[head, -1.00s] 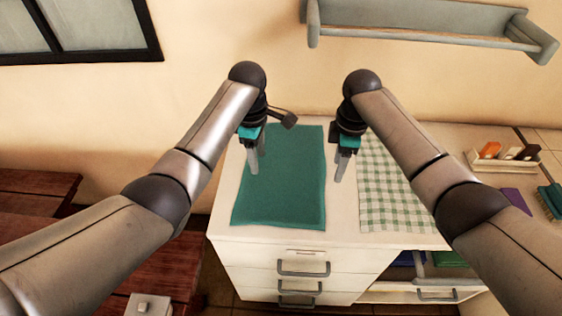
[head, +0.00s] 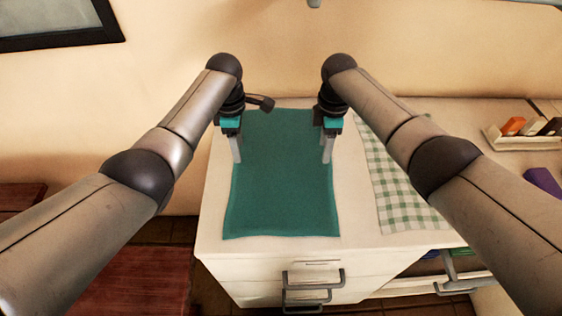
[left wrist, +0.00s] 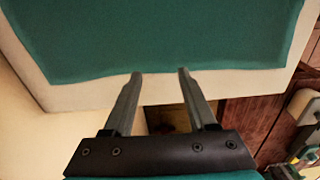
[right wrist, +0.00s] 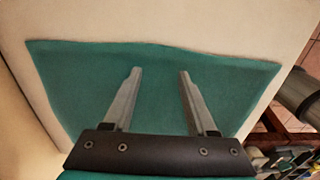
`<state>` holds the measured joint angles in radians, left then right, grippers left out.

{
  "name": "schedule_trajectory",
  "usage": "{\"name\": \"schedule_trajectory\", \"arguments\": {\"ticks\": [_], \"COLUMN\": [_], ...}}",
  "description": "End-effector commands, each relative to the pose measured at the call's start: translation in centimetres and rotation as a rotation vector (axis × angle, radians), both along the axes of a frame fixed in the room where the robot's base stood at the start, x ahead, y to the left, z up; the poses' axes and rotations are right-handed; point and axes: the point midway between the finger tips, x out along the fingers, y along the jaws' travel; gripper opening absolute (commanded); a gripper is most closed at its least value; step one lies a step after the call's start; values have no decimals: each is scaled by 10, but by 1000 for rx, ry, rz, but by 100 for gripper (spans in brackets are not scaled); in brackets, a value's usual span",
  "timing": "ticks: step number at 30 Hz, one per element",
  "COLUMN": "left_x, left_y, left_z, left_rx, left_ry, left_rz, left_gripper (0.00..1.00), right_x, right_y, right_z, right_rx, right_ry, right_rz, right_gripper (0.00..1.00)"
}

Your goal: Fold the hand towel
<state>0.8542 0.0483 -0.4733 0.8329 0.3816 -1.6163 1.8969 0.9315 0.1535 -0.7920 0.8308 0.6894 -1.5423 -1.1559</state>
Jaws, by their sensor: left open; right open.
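The green hand towel (head: 285,195) lies flat on the white counter top. It also fills much of the left wrist view (left wrist: 160,35) and the right wrist view (right wrist: 85,85). My left gripper (head: 237,160) is open and empty near the towel's left edge; in the left wrist view its fingertips (left wrist: 161,73) lie across the towel's border and the bare counter. My right gripper (head: 327,160) is open and empty by the towel's right edge; in the right wrist view its fingers (right wrist: 160,72) show in front of the green cloth. Contact cannot be told.
A green-and-white checked cloth (head: 400,205) lies right of the towel, partly behind my right arm. A small tray (head: 505,138) with several items and a purple object (head: 543,182) are further right. Drawers with grey handles (head: 315,280) are below the counter (head: 205,225).

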Motion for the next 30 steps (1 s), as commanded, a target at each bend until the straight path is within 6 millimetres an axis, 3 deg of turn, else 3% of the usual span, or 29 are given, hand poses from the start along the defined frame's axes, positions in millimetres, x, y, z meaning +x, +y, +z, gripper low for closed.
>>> {"name": "schedule_trajectory", "arguments": {"ticks": [3, 10, 30], "left_x": [0, 0, 0], "left_y": [0, 0, 0], "left_z": [-16, -33, -42], "left_rx": [1, -1, 0], "left_ry": [2, 2, -1], "left_rz": [-1, -1, -1], "left_gripper": [57, 57, 56], "right_x": [-1, 0, 0], "right_y": [1, 1, 0], "right_z": [-17, -33, -42], "right_rx": [-1, 0, 0], "right_ry": [1, 1, -1], "right_rz": [2, 2, 1], "right_gripper": [57, 57, 56]}}
